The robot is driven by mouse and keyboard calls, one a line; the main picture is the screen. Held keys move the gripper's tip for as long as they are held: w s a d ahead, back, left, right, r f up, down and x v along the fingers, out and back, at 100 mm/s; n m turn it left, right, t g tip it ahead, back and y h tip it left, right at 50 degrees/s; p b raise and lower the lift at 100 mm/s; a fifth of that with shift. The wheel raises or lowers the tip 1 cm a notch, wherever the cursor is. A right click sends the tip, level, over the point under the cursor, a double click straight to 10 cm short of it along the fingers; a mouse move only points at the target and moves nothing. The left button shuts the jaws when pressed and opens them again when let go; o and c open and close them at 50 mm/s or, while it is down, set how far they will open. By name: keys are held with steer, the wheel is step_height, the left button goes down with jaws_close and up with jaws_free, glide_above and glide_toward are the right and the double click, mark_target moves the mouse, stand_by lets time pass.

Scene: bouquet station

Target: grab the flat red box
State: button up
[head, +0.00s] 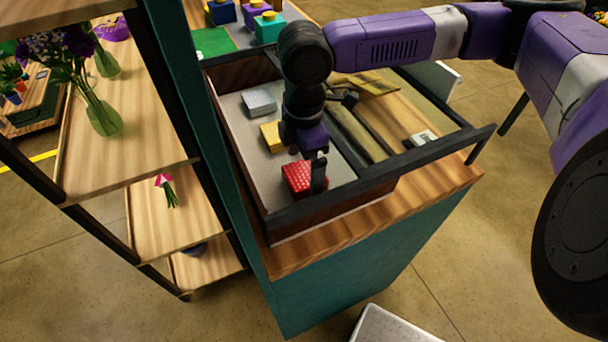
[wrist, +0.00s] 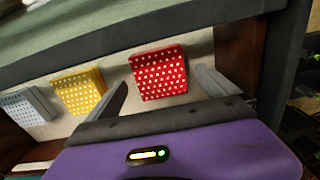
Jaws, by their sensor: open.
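The flat red box (head: 297,179) with white dots lies in the open drawer, near its front left corner. In the wrist view the red box (wrist: 159,73) sits ahead of and between the two fingers of my gripper (wrist: 165,92). In the head view my gripper (head: 318,176) points down into the drawer and covers the right side of the red box. The jaws are open and hold nothing. I cannot tell how far above the box the fingertips are.
A yellow box (head: 270,135) and a grey box (head: 259,102) lie behind the red one in the same drawer compartment. The drawer's dark front rim (head: 345,190) is close by. A wooden shelf (head: 125,130) with vases stands at left.

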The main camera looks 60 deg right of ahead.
mark_target(305, 178)
steer(key=shift+f, duration=1.5)
steer(key=shift+c, duration=0.5)
steer(key=c, duration=1.4)
steer(key=shift+c, duration=0.5)
steer(key=shift+r, duration=0.15)
